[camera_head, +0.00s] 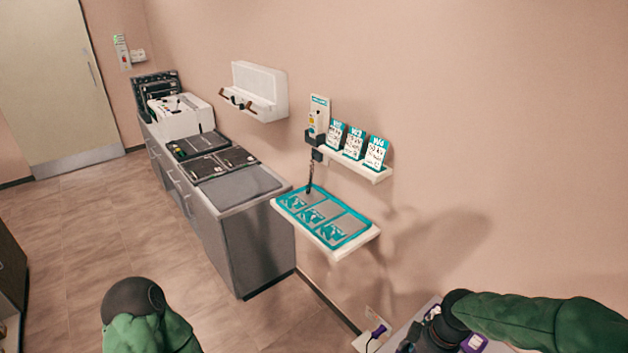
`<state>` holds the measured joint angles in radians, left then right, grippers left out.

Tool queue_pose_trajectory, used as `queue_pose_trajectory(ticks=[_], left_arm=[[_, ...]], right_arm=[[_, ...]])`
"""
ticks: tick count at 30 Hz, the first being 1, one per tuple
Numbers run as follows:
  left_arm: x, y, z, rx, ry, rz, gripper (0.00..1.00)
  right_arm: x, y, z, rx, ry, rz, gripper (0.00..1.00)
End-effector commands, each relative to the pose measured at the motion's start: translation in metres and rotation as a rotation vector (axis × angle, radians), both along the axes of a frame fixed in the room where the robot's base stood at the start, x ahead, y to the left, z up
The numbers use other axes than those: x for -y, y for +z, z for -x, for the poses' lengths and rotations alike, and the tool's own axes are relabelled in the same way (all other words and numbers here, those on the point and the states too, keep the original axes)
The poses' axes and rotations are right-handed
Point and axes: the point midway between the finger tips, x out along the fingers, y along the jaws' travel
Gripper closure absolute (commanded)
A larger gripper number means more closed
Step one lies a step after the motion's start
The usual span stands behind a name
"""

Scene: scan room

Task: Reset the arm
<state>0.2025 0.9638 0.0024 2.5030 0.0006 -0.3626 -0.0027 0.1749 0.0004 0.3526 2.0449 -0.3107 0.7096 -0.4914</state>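My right arm, in a green sleeve with a black cuff, comes in from the right edge. Its dark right gripper (440,332) is low at the lower right, over or beside a pale surface (412,318); its fingers are not clear, and purple parts show around it. My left arm shows at the lower left as a green sleeve with a dark rounded joint; its gripper is not visible. A purple-handled item (378,332) with a dark cable is at a white block (366,343), left of the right gripper.
A wall shelf (377,177) holds three cards. Below it, a white ledge (352,246) carries a teal tray (341,240) with several cards. A grey counter (238,250) with dark trays runs along the wall under a white wall box (262,82).

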Motion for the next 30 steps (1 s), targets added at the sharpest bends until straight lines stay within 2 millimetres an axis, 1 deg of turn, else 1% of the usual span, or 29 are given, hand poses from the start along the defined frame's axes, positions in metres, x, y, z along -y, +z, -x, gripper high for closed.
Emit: queue_pose_trajectory(ticks=[1,2,6,8,9,12,14,18,21,24,27,30], left_arm=[[0.0,0.0,0.0,0.0,0.0,0.0,0.6],[0.0,0.0,0.0,0.0,0.0,0.0,0.6],[0.0,0.0,0.0,0.0,0.0,0.0,0.6],[0.0,0.0,0.0,0.0,0.0,0.0,0.6],[0.0,0.0,0.0,0.0,0.0,0.0,0.6],[0.0,0.0,0.0,0.0,0.0,0.0,0.6],[0.0,0.0,0.0,0.0,0.0,0.0,0.6],[0.0,0.0,0.0,0.0,0.0,0.0,0.6],[0.0,0.0,0.0,0.0,0.0,0.0,0.6],[0.0,0.0,0.0,0.0,0.0,0.0,0.6],[0.0,0.0,0.0,0.0,0.0,0.0,0.6],[0.0,0.0,0.0,0.0,0.0,0.0,0.6]], right_arm=[[-0.01,-0.017,0.001,-0.013,-0.019,-0.021,0.45],[-0.016,-0.026,0.001,-0.015,-0.036,-0.034,0.45],[-0.047,-0.072,0.003,-0.035,-0.129,-0.098,0.45],[-0.059,-0.091,0.007,-0.045,-0.175,-0.122,0.45],[-0.068,-0.103,0.01,-0.052,-0.208,-0.137,0.45],[-0.087,-0.133,0.019,-0.071,-0.289,-0.17,0.45],[-0.097,-0.149,0.027,-0.084,-0.339,-0.185,0.45],[-0.119,-0.184,0.048,-0.115,-0.458,-0.209,0.45],[-0.132,-0.207,0.065,-0.137,-0.545,-0.217,0.45],[-0.141,-0.225,0.082,-0.154,-0.62,-0.218,0.45],[-0.147,-0.237,0.095,-0.164,-0.677,-0.215,0.45],[-0.15,-0.244,0.102,-0.168,-0.713,-0.212,0.45]])
